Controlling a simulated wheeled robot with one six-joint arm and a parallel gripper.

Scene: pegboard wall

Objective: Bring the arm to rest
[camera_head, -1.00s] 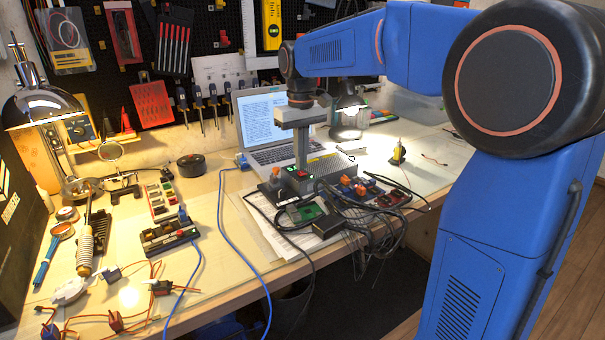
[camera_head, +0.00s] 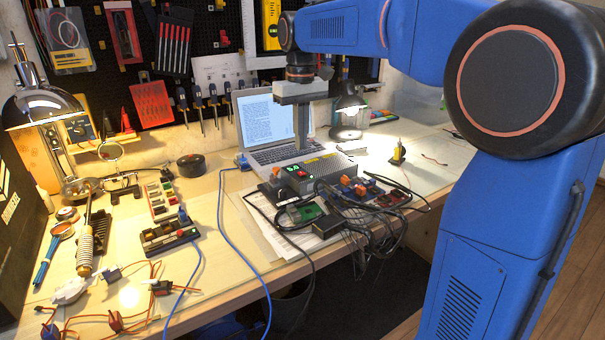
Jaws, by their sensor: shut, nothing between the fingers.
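My blue arm reaches in from the right, over the workbench. My gripper (camera_head: 301,146) hangs pointing down in front of the laptop (camera_head: 266,118), with its fingers together and nothing between them. The fingertips are just above or behind a grey power supply box (camera_head: 318,170) with a lit green display and a red switch. I cannot tell the exact gap between the fingertips and the box.
Below the gripper are a green circuit board (camera_head: 304,212) and tangled black cables (camera_head: 375,230). A desk lamp (camera_head: 347,108) stands right of the gripper. Screwdrivers (camera_head: 198,105) hang on the pegboard behind. A soldering iron (camera_head: 85,250) lies at the left.

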